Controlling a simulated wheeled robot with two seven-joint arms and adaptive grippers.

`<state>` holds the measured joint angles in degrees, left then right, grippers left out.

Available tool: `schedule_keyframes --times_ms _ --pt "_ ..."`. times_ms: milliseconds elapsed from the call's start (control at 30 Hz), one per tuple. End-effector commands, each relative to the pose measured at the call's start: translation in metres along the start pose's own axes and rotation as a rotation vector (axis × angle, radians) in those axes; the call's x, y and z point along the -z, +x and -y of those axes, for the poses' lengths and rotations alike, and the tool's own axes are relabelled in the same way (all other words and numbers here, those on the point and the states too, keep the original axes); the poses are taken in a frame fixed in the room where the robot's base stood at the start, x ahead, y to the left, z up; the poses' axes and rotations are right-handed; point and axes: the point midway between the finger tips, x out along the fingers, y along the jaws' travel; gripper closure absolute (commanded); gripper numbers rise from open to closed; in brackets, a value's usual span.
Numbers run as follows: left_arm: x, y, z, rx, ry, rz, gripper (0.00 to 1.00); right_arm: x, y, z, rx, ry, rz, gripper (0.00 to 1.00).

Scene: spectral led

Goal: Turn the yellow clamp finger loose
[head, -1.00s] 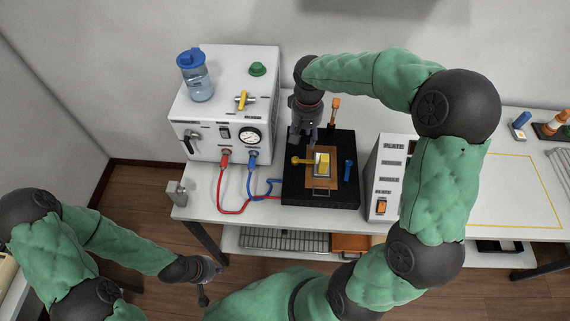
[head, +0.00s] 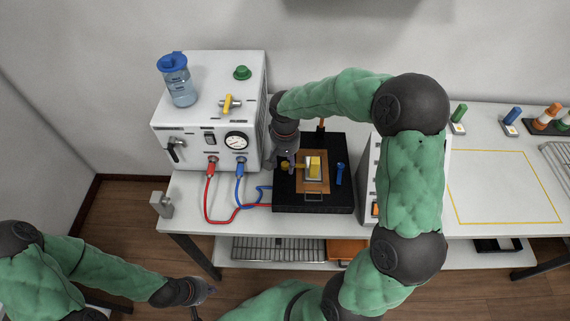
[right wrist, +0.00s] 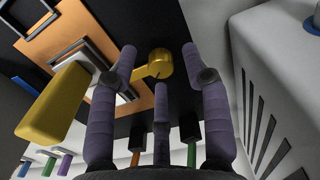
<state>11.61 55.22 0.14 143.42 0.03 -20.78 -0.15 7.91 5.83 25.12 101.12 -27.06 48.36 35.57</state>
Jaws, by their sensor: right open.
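The yellow clamp finger (head: 286,165) is a round knob with a short arm, on the left of the black fixture (head: 325,205). In the right wrist view its knob (right wrist: 162,62) lies between my open fingertips, with no clear contact. Its arm points toward the copper-coloured plate (right wrist: 75,20). My right gripper (head: 283,160) is over the fixture's left side and partly hides the finger. A yellow block (head: 314,166) sits on a grey piece on the plate; it also shows in the right wrist view (right wrist: 52,103). My left gripper (head: 203,292) hangs low, away from the table; its jaw opening is unclear.
A white box (head: 210,115) with a gauge and a bottle (head: 176,82) stands left of the fixture. Red (head: 207,200) and blue cables run from it toward the fixture. A blue piece (head: 339,175) is on the fixture's right. A yellow-outlined area (head: 505,185) is clear.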

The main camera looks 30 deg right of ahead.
Motion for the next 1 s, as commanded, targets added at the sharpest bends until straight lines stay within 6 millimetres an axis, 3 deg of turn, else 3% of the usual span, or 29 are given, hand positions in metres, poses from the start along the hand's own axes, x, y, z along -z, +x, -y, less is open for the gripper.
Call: schedule_keyframes --times_ms 400,567,600,1000 --pt "0.0000 0.0020 0.0007 0.000 0.000 0.000 1.00 -0.0001 0.0072 0.0000 0.000 0.000 0.000 0.52" --pt "0.0000 0.0020 0.0007 0.000 0.000 0.000 1.00 -0.0002 0.0072 0.0000 0.000 0.000 0.000 0.97" --pt "0.0000 0.0020 0.0007 0.000 0.000 0.000 1.00 -0.0003 0.0072 0.0000 0.000 0.000 0.001 1.00" --pt "-0.0001 -0.0015 -0.0005 0.000 0.000 0.000 1.00 -0.0016 0.0071 0.0000 0.000 -0.035 0.005 1.00"
